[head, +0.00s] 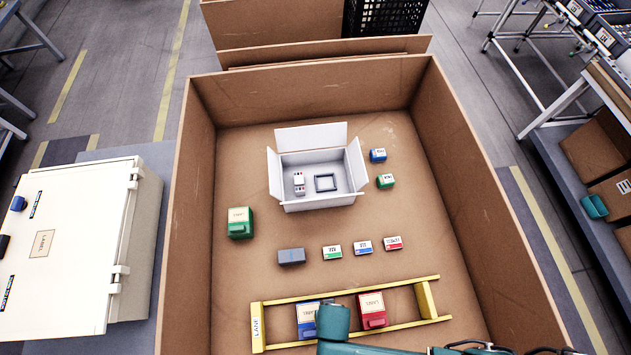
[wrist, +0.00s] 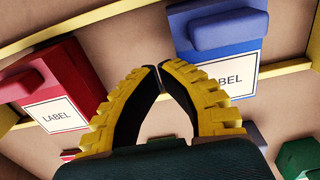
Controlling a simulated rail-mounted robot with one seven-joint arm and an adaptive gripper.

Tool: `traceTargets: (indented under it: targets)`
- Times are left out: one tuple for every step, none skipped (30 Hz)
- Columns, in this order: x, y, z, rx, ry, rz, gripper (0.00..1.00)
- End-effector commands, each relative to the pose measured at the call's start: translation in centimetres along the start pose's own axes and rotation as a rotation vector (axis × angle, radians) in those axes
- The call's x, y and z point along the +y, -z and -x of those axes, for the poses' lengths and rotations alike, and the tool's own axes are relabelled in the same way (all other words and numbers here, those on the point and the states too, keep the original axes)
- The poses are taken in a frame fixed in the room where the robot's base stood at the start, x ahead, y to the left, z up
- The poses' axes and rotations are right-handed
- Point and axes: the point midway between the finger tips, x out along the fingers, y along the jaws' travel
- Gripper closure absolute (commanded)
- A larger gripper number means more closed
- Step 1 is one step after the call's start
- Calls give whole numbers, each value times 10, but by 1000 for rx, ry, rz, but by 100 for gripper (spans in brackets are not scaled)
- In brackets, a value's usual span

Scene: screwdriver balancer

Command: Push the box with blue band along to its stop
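The box with the blue band (head: 308,320) lies between the yellow rails of the lane (head: 346,288), in its left half. Its blue body and label show at the upper right of the wrist view (wrist: 242,55). A box with a red band (head: 371,310) lies to its right in the lane, and it shows at the left in the wrist view (wrist: 72,88). A yellow stop block (head: 426,300) stands at the lane's right end. My gripper (wrist: 159,70) has its fingertips together, empty, seen between the two boxes. My arm hides its fingers in the head view.
The lane lies in a large cardboard box with high walls (head: 455,170). Behind it are several small boxes, a grey block (head: 291,256), a green box (head: 240,222) and an open white carton (head: 318,200). The floor between is clear.

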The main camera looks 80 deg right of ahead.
Motion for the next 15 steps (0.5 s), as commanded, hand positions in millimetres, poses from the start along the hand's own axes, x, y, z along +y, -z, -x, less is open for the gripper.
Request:
traceTargets:
  targets:
    - [-7, 0, 0, 1, 3, 1, 100]
    - [-10, 0, 0, 1, 3, 1, 100]
    - [-14, 0, 0, 0, 3, 1, 100]
    - [-16, 0, 0, 0, 2, 1, 100]
    - [-20, 0, 0, 0, 3, 1, 100]
    - [-24, 0, 0, 0, 3, 1, 100]
    - [-27, 0, 0, 0, 3, 1, 100]
    - [-30, 0, 0, 0, 3, 1, 100]
    - [-34, 0, 0, 0, 3, 0, 100]
    - [-37, 0, 0, 1, 4, 0, 100]
    - [-40, 0, 0, 1, 4, 0, 100]
    - [-44, 0, 0, 0, 4, 0, 100]
    - [-48, 0, 0, 0, 4, 1, 100]
    - [-50, 0, 0, 0, 3, 1, 100]
    - [-54, 0, -1, 0, 3, 1, 100]
